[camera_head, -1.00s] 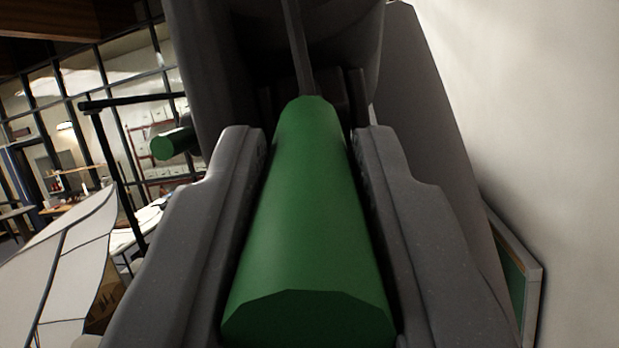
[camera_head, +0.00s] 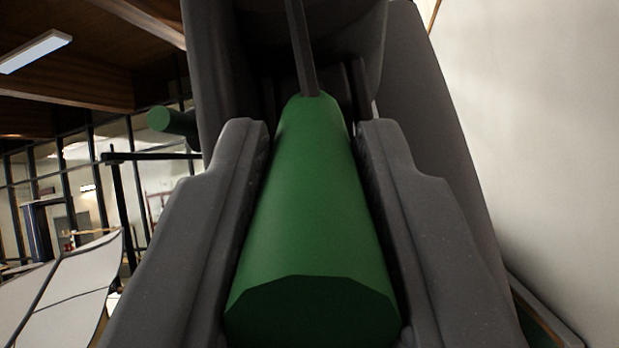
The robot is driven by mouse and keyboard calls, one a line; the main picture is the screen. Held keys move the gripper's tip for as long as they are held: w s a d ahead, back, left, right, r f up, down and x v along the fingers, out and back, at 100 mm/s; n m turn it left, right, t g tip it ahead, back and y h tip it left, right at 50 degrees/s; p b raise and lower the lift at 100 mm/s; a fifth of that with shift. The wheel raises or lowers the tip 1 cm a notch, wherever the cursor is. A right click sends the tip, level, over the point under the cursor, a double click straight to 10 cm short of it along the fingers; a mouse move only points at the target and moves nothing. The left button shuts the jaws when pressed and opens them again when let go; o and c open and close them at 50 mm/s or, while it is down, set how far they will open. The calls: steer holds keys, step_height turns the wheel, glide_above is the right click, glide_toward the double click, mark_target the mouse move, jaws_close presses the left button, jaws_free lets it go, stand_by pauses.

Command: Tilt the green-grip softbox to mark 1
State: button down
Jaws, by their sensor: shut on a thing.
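The green grip (camera_head: 310,215) fills the middle of the head view, its blunt end toward me. My gripper (camera_head: 312,145) is shut on it, one grey finger on each side. A thin dark rod runs up from the grip's far end in front of the dark softbox body (camera_head: 425,120), which rises behind and to the right. A second green cylinder (camera_head: 172,121) sticks out at the left of the dark body. Mark 1 and any scale do not show in this view.
A pale wall (camera_head: 550,130) stands close on the right, with a framed green panel (camera_head: 545,325) low beside it. White panels (camera_head: 70,295) and a dark stand (camera_head: 122,200) are at the left. Windows and a lit ceiling lamp (camera_head: 35,52) lie behind.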

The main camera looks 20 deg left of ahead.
steer(key=shift+d+f, duration=0.1)
steer(key=shift+f, duration=0.05)
steer(key=c, duration=1.3)
jaws_free()
steer(key=shift+o, duration=0.2)
steer(key=b+v, duration=0.5)
steer(key=v, duration=0.8)
steer(key=shift+s+f+b, duration=0.2)
steer(key=shift+s+b, duration=0.15)
